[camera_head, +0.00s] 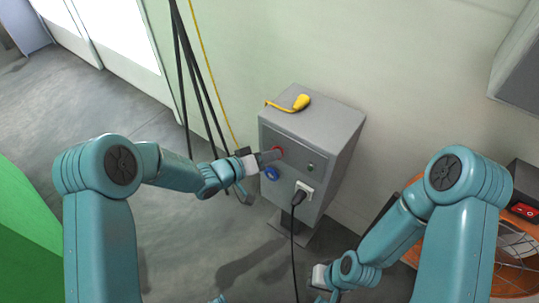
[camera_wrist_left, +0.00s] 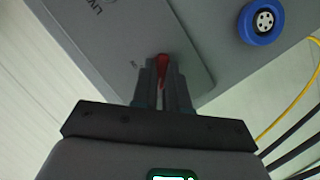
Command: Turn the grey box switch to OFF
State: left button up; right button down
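The grey box (camera_head: 318,137) stands on a post by the wall, with a red switch (camera_head: 278,151) on its front panel. The switch also shows in the left wrist view (camera_wrist_left: 162,68) as a narrow red handle. My left gripper (camera_head: 268,157) is at the switch; in the left wrist view its fingers (camera_wrist_left: 162,88) are close together on both sides of the red handle, shut on it. The panel lettering is only partly readable, and the switch's position mark is hidden. My right gripper (camera_head: 322,278) is low, away from the box; its fingers are unclear.
The panel also has a blue round socket (camera_head: 271,173), a green button (camera_head: 311,167) and a black plug (camera_head: 299,197) with a hanging cable. Black cables (camera_head: 193,80) hang at left. An orange fan-like unit (camera_head: 515,245) stands at right.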

pick_arm(q)
jog(key=shift+o, duration=1.1)
jog(key=shift+d+r, duration=0.1)
jog(key=shift+r, duration=0.1)
jog(key=shift+w+f, duration=0.1)
jog(key=p+v, duration=0.2)
jog(key=v, duration=1.4)
jog(key=shift+s, duration=0.3)
